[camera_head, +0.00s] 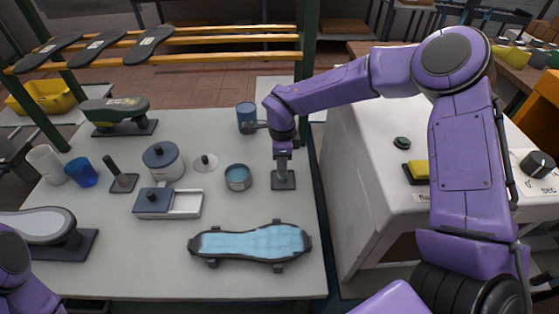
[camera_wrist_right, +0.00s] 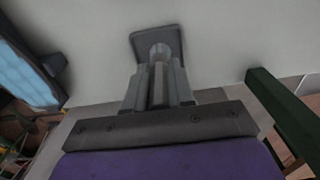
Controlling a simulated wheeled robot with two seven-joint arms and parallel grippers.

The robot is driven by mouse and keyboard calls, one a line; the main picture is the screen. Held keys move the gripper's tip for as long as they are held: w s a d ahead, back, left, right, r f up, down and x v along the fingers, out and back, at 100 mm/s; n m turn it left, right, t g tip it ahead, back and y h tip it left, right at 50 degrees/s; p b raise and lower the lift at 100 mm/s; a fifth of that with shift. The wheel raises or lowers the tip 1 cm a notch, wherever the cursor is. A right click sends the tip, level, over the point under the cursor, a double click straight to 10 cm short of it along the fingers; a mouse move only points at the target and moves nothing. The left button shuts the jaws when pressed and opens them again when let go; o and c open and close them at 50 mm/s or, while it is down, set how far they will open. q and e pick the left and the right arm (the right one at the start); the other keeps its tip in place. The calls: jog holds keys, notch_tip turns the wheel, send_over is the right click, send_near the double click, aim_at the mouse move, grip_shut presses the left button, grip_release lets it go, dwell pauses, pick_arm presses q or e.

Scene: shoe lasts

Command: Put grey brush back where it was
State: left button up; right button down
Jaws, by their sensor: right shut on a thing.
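My right gripper (camera_head: 282,152) points down near the right side of the table, and its fingers (camera_wrist_right: 158,85) are shut on an upright grey handle. The handle belongs to a grey piece with a flat square base (camera_head: 284,181), which I take for the grey brush; its base also shows in the right wrist view (camera_wrist_right: 157,39). The base is at or just above the table top (camera_head: 130,255); I cannot tell if it touches. The fingers hide part of the handle. Only part of my left arm shows at the lower left; its gripper is out of view.
A round blue-topped tin (camera_head: 238,178) stands left of the base, and a blue cup (camera_head: 247,117) behind. A blue-topped board (camera_head: 250,242) lies in front. A dark handle on a square base (camera_head: 123,181) and a lidded pot (camera_head: 163,161) stand left. A green post rises behind right.

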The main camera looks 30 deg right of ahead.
jog(key=c, duration=1)
grip_release()
jog(key=shift+r, duration=0.15)
notch_tip(320, 180, up, 12)
jog(key=shift+f+b, duration=0.2)
jog(key=shift+b, duration=0.55)
jog(key=shift+r, duration=0.2)
